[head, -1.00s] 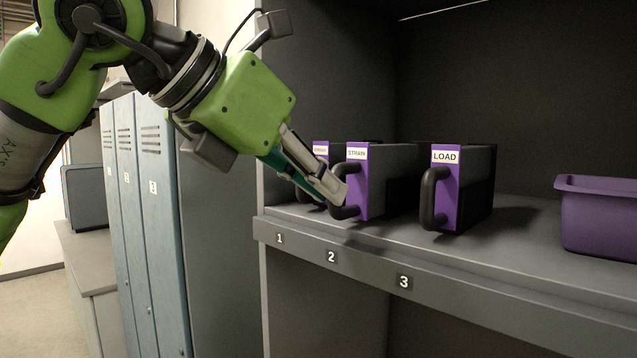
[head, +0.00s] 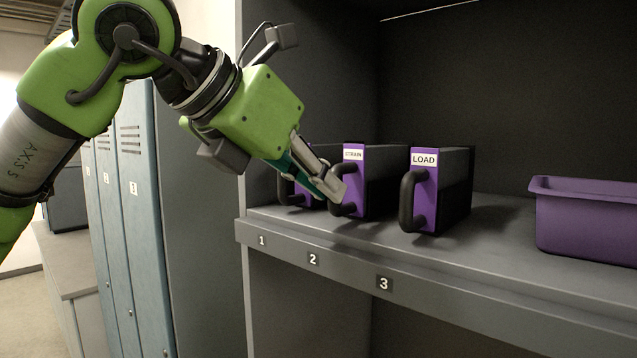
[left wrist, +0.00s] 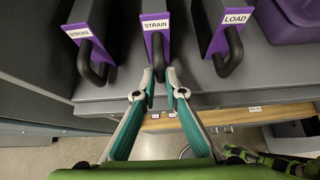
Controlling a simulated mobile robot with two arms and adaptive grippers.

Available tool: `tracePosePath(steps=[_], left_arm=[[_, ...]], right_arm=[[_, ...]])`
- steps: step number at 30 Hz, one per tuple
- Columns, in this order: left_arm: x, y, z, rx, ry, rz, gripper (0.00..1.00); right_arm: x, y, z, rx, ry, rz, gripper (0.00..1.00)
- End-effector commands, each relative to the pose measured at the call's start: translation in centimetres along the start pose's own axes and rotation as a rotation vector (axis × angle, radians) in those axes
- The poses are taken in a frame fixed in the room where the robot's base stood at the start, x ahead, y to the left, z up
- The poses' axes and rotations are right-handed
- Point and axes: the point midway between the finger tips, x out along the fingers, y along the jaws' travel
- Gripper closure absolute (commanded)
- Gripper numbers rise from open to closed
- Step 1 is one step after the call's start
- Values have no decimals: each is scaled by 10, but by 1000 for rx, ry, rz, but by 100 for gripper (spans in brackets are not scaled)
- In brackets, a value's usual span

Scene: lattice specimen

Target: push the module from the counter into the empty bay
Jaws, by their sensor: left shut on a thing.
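Three dark modules with purple fronts stand in a row on the grey shelf (head: 330,273): STROKE (left wrist: 80,32), STRAIN (head: 353,180) and LOAD (head: 426,190). They stand behind edge marks 1, 2 and 3. Each has a black loop handle. My left gripper (head: 335,190) is shut on the STRAIN module's handle. In the left wrist view its fingertips (left wrist: 160,82) lie on either side of this handle. In the head view the arm hides much of STROKE. No bare bay shows among the three places.
A purple bin (head: 585,225) stands on the shelf right of LOAD, with bare shelf between them. Blue-grey lockers (head: 140,215) and a low counter (head: 70,262) are at the left. The shelf's side wall (head: 200,130) stands close behind my left arm.

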Motion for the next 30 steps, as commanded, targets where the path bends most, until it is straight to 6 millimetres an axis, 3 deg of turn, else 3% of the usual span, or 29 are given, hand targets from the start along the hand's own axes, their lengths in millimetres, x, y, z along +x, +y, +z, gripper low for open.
tracePosePath(steps=[29,30], left_arm=[[3,0,5,-1,-10,0,100],[3,0,5,-1,-10,0,79]], right_arm=[[0,0,0,-1,0,0,60],[0,0,0,-1,0,-1,60]])
